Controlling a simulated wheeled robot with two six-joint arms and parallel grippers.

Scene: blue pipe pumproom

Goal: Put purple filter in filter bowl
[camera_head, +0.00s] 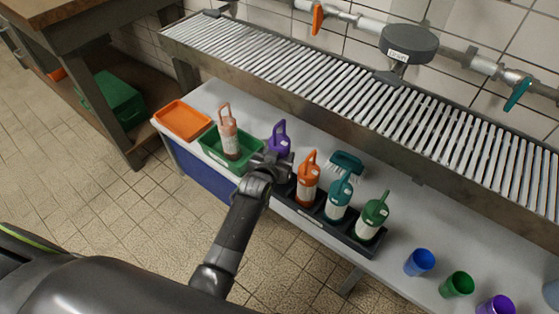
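A purple bottle-like piece with a loop handle (279,138), which looks like the purple filter, stands upright at the left end of a black rack. My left gripper (272,163) is right in front of its lower part and hides it. Whether the fingers are open or closed around it does not show. I cannot tell which thing is the filter bowl. A purple cup (495,305) is cut off at the bottom right edge, beside a green cup (457,284) and a blue cup (420,262). My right gripper is not in view.
The black rack (312,218) holds orange, teal and green handled bottles. A green bin (247,160) with a salmon bottle and an orange tray (182,120) are to the left. A slatted shelf (340,80) overhangs the grey bench behind; a pipe carries a dark round housing (408,45).

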